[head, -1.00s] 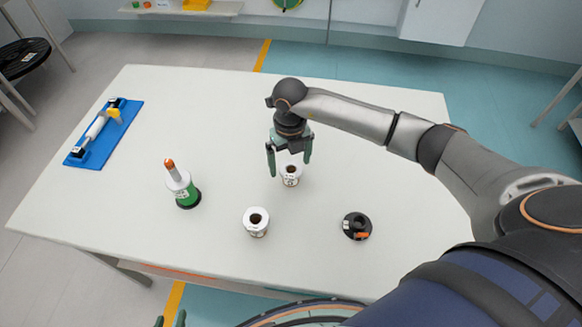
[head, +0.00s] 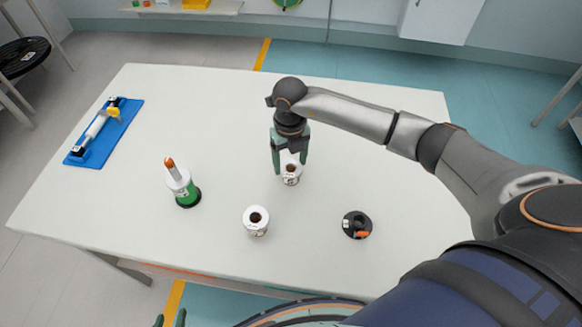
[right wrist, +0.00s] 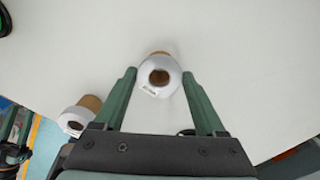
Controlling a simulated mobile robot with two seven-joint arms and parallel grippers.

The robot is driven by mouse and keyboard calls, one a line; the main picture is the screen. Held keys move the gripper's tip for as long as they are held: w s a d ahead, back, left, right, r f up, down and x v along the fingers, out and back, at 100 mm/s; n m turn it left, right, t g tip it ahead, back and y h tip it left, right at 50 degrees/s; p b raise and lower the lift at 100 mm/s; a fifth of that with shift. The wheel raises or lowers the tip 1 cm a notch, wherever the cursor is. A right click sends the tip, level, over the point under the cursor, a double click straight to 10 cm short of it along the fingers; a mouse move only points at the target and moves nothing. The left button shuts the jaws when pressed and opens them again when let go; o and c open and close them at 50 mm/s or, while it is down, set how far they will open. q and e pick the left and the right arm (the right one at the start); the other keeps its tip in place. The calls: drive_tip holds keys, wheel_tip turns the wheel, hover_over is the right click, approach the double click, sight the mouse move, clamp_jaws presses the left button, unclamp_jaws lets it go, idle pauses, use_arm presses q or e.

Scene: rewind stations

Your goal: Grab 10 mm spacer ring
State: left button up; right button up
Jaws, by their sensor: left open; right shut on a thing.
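A white ring piece (head: 291,178) with a brown round opening stands on the table; its small label is unreadable. My right gripper (head: 290,166) is shut on it from above, one finger on each side. In the right wrist view the white ring piece (right wrist: 161,78) is between the tips of my right gripper (right wrist: 160,78), with a brown part showing behind it. A similar white ring piece (head: 256,221) stands nearer the front; it also shows in the right wrist view (right wrist: 76,120). I cannot read which is 10 mm. My left gripper (head: 170,320) is open at the bottom edge, partly cut off.
A green and white spindle (head: 183,187) with an orange-brown tip stands to the left. A black disc (head: 356,225) with an orange part lies to the right. A blue tray (head: 104,133) lies at the far left. The table's back right is clear.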

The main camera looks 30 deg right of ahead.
drive_tip(key=shift+r, duration=0.1)
drive_tip(key=shift+r, duration=0.6)
drive_tip(key=s+a+r+b, duration=0.1)
drive_tip(key=s+a+r, duration=0.1)
drive_tip(key=s+r, duration=0.9)
drive_tip(key=s, duration=0.2)
drive_tip(key=shift+s+a+r, duration=0.3)
drive_tip(key=shift+s+a, duration=0.05)
drive_tip(key=shift+s, duration=0.05)
idle(0.4)
